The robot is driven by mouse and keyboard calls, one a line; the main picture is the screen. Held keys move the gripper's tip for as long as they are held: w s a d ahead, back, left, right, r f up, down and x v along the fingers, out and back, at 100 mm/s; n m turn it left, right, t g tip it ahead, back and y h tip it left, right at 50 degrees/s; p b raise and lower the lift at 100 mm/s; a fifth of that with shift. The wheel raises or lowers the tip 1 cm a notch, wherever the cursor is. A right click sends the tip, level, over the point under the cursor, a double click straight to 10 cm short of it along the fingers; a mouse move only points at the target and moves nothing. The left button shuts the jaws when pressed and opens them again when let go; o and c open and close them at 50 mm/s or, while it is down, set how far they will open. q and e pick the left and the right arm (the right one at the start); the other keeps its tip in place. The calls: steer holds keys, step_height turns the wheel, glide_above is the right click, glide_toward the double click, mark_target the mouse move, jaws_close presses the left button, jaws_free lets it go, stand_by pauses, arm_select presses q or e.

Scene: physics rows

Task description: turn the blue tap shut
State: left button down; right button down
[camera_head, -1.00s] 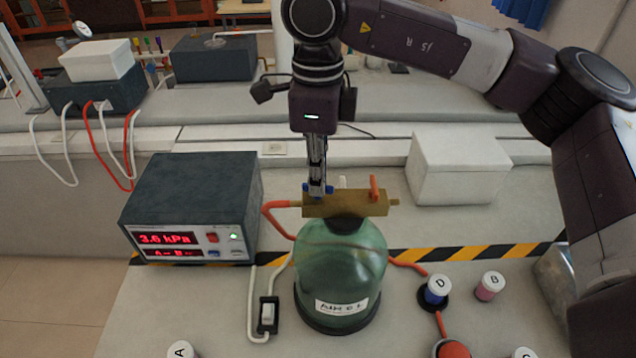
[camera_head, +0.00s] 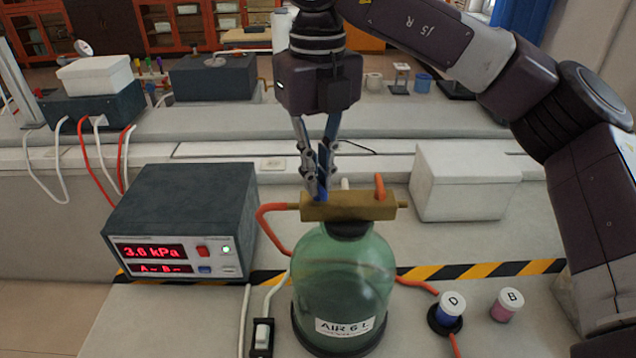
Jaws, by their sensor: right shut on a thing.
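The blue tap (camera_head: 323,182) stands on the left part of the brass manifold (camera_head: 350,208), on top of a green glass vessel (camera_head: 343,280) labelled "AIR 6 L". My right gripper (camera_head: 318,190) comes down from above and is shut on the blue tap, its fingers on either side and partly hiding it. An orange tap (camera_head: 380,186) stands upright on the right part of the manifold. A white tap (camera_head: 345,184) shows behind the middle. My left gripper is not in view.
A meter box (camera_head: 180,225) reading 3.6 kPa stands left of the vessel. A white box (camera_head: 460,182) is behind to the right. Jars D (camera_head: 449,312) and B (camera_head: 507,305) stand at the front right. An orange hose (camera_head: 264,222) runs from the manifold's left end.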

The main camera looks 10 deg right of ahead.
steer(key=m+b, duration=0.2)
steer(key=m, duration=0.3)
steer(key=shift+r, duration=0.1)
steer(key=shift+w+r+m, duration=0.1)
steer(key=shift+m, duration=0.2)
stand_by(0.4)
steer(key=c, duration=2.1)
jaws_free()
step_height(320, 180, up, 12)
